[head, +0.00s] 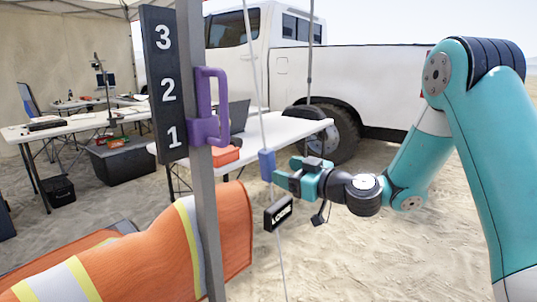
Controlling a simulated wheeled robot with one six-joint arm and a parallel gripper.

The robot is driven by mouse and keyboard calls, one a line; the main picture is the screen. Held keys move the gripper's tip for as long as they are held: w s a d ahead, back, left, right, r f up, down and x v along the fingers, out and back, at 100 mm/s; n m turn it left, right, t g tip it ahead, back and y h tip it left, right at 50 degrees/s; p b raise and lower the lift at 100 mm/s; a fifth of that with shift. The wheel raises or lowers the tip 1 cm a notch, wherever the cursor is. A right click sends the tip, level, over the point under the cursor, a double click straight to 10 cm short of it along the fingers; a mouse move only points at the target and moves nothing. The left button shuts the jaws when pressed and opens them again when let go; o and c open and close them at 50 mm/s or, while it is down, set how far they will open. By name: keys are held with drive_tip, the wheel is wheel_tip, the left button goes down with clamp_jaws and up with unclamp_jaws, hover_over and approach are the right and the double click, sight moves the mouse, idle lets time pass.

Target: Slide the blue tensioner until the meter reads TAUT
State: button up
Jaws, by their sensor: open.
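The blue tensioner (266,165) is a small block on a thin pale guy line (257,95) that runs steeply from the top of the picture to the sand. The black meter (279,213) hangs on the line below it, and its white text appears to read LOOSE. My gripper (277,179) is open, reaching in from the right with its teal fingers at the lower right edge of the tensioner. I cannot tell whether the fingers touch the tensioner or stand around it.
A grey pole (205,220) with a purple handle (208,108) and a black board (165,85) numbered 1 to 3 stands left of the line. An orange cloth with reflective stripes (150,250) lies in front. White tables (265,140) and a white truck (350,82) are behind.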

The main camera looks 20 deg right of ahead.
sight(273, 166)
drive_tip(key=p+x, duration=0.2)
drive_tip(key=x, duration=0.4)
drive_tip(key=shift+w+a, duration=0.15)
drive_tip(key=shift+w, duration=0.15)
drive_tip(key=shift+c, duration=0.3)
